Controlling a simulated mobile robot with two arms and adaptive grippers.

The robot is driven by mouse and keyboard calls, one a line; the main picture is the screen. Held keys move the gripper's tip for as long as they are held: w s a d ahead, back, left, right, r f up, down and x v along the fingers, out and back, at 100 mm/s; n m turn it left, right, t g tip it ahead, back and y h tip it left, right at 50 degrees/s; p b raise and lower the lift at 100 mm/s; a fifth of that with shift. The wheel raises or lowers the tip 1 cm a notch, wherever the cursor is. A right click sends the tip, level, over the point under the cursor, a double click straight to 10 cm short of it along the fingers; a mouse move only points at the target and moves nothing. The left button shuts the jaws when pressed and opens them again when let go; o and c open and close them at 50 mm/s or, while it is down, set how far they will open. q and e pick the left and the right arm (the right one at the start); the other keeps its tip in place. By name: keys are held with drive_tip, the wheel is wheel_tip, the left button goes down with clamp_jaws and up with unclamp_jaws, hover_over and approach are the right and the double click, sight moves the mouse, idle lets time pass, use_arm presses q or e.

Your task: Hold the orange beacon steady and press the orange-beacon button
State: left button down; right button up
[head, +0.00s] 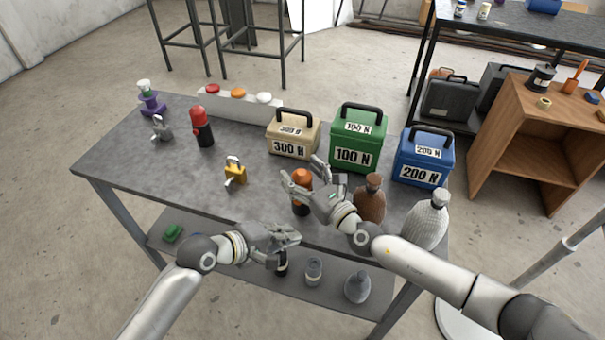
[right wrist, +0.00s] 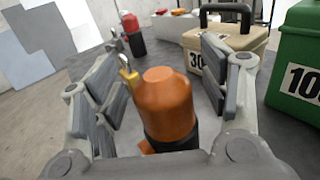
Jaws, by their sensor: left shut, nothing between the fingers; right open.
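The orange beacon (head: 302,177), an orange dome on a black base, stands upright on the grey table. In the right wrist view the beacon (right wrist: 165,105) is between the spread fingers of my right gripper (right wrist: 160,85), with gaps at both sides. In the head view my right gripper (head: 305,180) is open around it. The orange button (head: 238,92) is on a light grey panel (head: 228,105) at the table's back edge, between a red button (head: 212,88) and a white button (head: 264,97). My left gripper (head: 297,238) is shut and empty near the table's front edge.
A red beacon (head: 201,128), a yellow padlock (head: 235,171) and a grey padlock (head: 160,128) stand on the left. Beige (head: 292,140), green (head: 357,150) and blue (head: 424,160) weight boxes, a brown bottle (head: 370,198) and a grey bottle (head: 428,220) are on the right.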

drive_tip(key=v, duration=1.2)
